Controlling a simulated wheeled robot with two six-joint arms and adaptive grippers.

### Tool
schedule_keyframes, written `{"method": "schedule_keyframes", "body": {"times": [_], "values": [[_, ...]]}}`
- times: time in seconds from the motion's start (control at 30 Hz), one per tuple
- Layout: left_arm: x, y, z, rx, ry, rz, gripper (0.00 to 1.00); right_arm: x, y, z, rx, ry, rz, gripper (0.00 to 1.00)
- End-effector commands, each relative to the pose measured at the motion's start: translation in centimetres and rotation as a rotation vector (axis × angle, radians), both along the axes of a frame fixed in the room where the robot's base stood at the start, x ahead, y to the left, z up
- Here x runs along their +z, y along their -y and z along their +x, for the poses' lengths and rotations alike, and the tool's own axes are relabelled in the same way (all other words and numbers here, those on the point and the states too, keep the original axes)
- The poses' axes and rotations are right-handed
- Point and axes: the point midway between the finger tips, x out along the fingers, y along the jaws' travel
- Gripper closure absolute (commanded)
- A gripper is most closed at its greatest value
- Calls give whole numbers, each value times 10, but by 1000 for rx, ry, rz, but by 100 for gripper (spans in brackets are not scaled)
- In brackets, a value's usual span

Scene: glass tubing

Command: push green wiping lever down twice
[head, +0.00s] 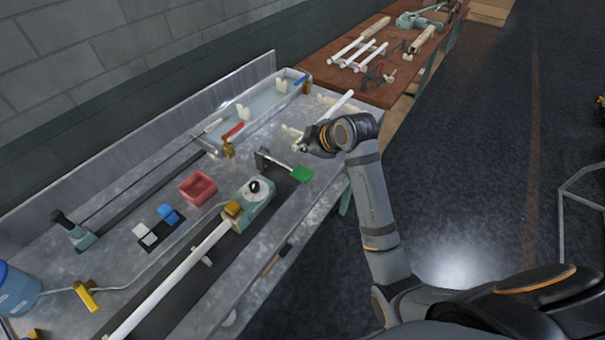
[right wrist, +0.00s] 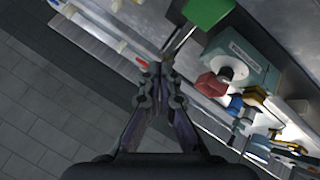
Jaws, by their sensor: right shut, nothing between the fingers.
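The green wiping lever (head: 302,174) shows as a flat green paddle on a thin rod from a dark upright bracket (head: 262,159), at the right edge of the workbench. My right gripper (head: 302,148) is a little behind the paddle in the head view, apart from it, shut and empty. In the right wrist view the shut fingertips (right wrist: 160,76) point toward the bench, and the green paddle (right wrist: 208,11) is at the top, right of the fingertips, with its rod running down from it. How far the lever is tilted is hard to tell. My left gripper is in neither view.
A teal machine with a black knob (head: 254,188) stands left of the lever, with a long white tube (head: 165,287) in front. A red bin (head: 198,188), blue and white blocks, and a clear tray (head: 264,105) lie farther left and back. A brown table (head: 392,86) stands behind.

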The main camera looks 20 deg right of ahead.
Motion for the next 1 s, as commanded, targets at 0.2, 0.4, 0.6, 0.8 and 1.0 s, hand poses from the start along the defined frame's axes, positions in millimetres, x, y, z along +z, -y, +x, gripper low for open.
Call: {"method": "schedule_keyframes", "body": {"times": [0.2,0.4,0.6,0.8,1.0], "values": [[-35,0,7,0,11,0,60,-34,0,0,0,1,-1,100],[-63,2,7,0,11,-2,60,-61,0,-1,0,0,-1,100],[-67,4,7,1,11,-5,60,-77,0,0,-1,0,1,100],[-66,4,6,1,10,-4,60,-78,0,0,-1,0,1,100],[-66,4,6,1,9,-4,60,-78,0,0,-1,0,1,100]]}}
